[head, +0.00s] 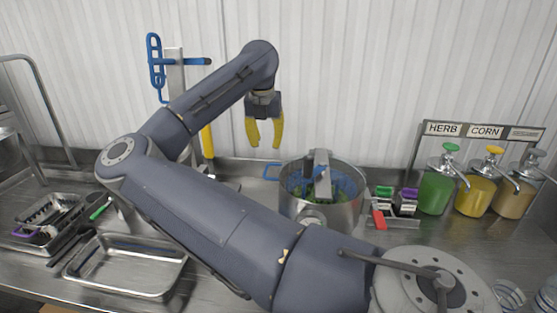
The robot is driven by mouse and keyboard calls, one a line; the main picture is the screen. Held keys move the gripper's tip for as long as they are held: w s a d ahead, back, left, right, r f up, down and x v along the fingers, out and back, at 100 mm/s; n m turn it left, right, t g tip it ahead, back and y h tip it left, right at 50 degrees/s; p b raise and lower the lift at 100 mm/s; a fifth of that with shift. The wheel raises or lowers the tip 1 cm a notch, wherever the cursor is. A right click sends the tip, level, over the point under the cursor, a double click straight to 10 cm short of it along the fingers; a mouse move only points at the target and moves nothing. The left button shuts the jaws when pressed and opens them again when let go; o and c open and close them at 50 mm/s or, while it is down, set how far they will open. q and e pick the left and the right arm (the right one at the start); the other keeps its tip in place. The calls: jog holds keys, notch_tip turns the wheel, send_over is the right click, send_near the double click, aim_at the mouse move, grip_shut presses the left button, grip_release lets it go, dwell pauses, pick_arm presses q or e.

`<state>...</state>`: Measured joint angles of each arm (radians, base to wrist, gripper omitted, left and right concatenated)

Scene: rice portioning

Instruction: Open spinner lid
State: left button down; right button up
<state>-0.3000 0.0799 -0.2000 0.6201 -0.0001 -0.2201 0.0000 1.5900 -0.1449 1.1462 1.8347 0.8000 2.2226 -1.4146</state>
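The spinner (350,213) is a round steel pot right of the picture's middle. Green leaves and a blue inner part show inside it. My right gripper (265,146) has yellow fingers pointing down, apart and empty. It hangs above and left of the spinner, not touching it. My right arm hides the lower left of the pot. My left gripper is not in view.
Green, yellow and tan pump bottles (435,192) stand at right below the HERB and CORN signs (464,130). Small containers with green and purple tops (409,193) sit beside the spinner. An empty steel tray (128,266) lies front left. A blue-handled post (174,75) stands behind my arm.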

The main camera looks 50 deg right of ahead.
jog(key=shift+r, duration=0.1)
jog(key=w+d+v, duration=0.1)
jog(key=d+v, duration=0.1)
jog(key=v, duration=0.7)
jog(key=shift+r, duration=0.55)
